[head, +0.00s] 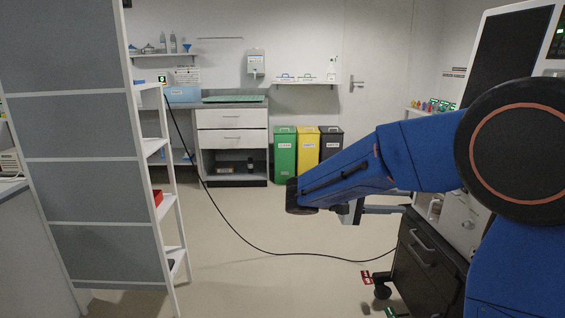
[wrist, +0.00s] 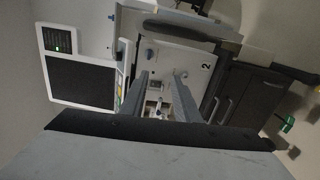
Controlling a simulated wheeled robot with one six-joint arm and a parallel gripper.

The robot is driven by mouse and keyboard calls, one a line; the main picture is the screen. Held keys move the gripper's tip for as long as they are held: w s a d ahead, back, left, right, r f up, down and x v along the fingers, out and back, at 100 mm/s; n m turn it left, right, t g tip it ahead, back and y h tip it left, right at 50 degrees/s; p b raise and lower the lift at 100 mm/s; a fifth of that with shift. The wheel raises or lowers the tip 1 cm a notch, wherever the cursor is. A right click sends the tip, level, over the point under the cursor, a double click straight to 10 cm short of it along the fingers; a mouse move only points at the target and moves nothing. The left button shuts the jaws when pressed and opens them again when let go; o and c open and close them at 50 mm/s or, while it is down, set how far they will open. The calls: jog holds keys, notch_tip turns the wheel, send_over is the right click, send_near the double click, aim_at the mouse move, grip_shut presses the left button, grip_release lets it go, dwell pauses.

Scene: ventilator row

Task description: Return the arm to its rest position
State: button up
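My blue arm reaches in from the right of the head view and stretches left across the floor area, in front of a ventilator. My gripper (wrist: 158,80) shows in the wrist view as two grey fingers standing apart, with nothing visibly held between them. In the head view my gripper is mostly hidden behind my arm.
The ventilator's dark cart (head: 428,262) stands low right, close to my arm. A shelf unit (head: 95,120) stands at left. A black cable (head: 245,248) runs across the floor. Green (head: 285,155), yellow (head: 308,150) and dark bins (head: 331,142) stand at the back. The middle floor is open.

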jog(key=s+d+f+g+y, duration=0.1)
jog(key=s+d+f+y, duration=0.25)
jog(key=s, duration=0.45)
jog(key=s+d+f+y, duration=0.3)
jog(key=s+d+y, duration=0.1)
jog(key=s, duration=0.3)
jog(key=s+a+f+m+t+y, duration=0.1)
jog(key=s+a+f+t+y, duration=0.4)
jog(key=s+a+y, duration=0.3)
jog(key=s+f+y, duration=0.1)
jog(key=s, duration=0.3)
jog(key=shift+s+a+f, duration=0.15)
jog(key=shift+a, duration=0.05)
jog(key=shift+y, duration=0.25)
